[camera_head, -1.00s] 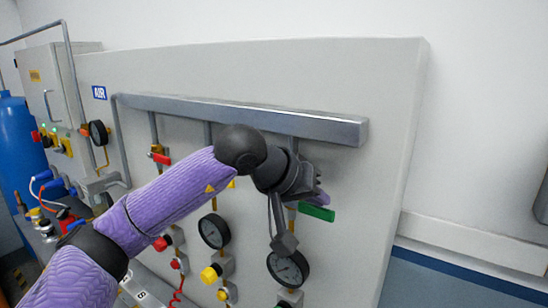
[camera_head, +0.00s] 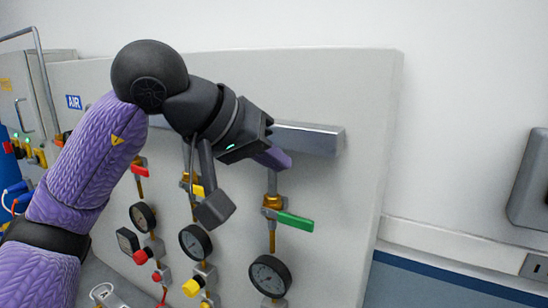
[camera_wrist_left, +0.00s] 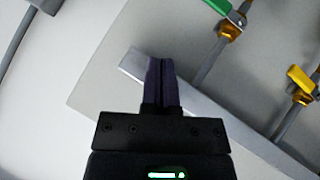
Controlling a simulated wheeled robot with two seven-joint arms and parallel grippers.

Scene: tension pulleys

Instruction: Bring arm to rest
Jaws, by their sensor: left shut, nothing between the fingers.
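My left arm comes in from the left in the head view, in a purple sleeve with black joints. Its left gripper (camera_head: 278,160) is in front of the grey pipe (camera_head: 318,138) on the panel, up and left of the green valve handle (camera_head: 295,222). In the left wrist view, the left gripper's two purple fingers (camera_wrist_left: 161,82) are closed together with nothing between them. The pipe (camera_wrist_left: 135,66) passes behind the fingers there. The green handle (camera_wrist_left: 218,6) and a yellow handle (camera_wrist_left: 301,78) are apart from the fingers. My right gripper is not in view.
The upright grey panel (camera_head: 355,90) carries a red handle (camera_head: 140,171), several gauges such as the lower right one (camera_head: 270,275), and red and yellow knobs (camera_head: 193,287). A grey box (camera_head: 530,185) is on the wall at right. The wall between them is clear.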

